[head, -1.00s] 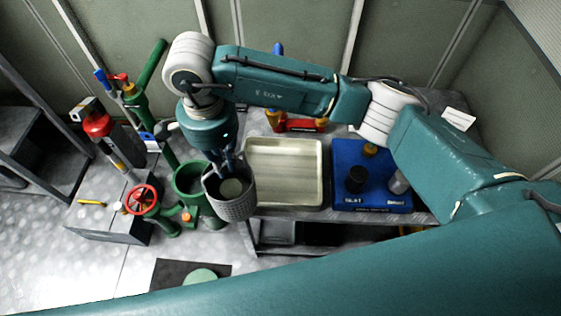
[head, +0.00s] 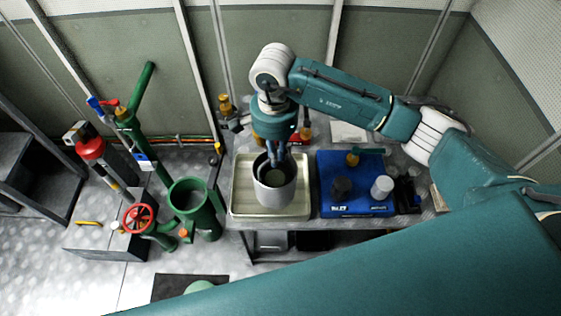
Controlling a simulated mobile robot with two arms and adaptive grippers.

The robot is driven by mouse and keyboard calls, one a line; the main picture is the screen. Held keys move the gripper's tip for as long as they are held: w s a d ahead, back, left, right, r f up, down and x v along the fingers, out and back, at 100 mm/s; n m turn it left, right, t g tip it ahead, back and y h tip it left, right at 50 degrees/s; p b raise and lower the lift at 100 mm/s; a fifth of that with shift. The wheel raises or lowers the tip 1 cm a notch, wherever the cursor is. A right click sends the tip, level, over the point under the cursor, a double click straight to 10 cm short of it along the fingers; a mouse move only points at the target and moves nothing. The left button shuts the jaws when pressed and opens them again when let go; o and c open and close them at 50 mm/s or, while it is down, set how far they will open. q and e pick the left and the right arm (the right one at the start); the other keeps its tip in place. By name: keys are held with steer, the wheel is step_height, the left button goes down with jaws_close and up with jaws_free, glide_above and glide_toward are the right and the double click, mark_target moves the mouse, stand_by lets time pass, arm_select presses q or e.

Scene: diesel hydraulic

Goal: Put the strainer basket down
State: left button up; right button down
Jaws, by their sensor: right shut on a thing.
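The basket is upright over the cream tray (head: 241,208) on the bench. I cannot tell whether its bottom touches the tray. The gripper's fingertips are partly hidden at the rim. My left gripper does not show.
The open green strainer housing (head: 188,192) and red handwheel (head: 138,217) stand to the left. A green lid (head: 199,287) lies on a dark floor mat (head: 168,285).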

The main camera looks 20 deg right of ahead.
step_height(320, 180, down, 7)
steer(key=d+p, duration=0.1)
steer(key=p, duration=0.1)
steer(key=shift+w+d+f, duration=0.15)
steer(key=shift+w+d, duration=0.05)
steer(key=shift+w, duration=0.1)
steer(key=c, duration=1.8)
jaws_free()
steer(key=shift+o, duration=0.2)
step_height(320, 180, up, 12)
steer(key=b, duration=0.3)
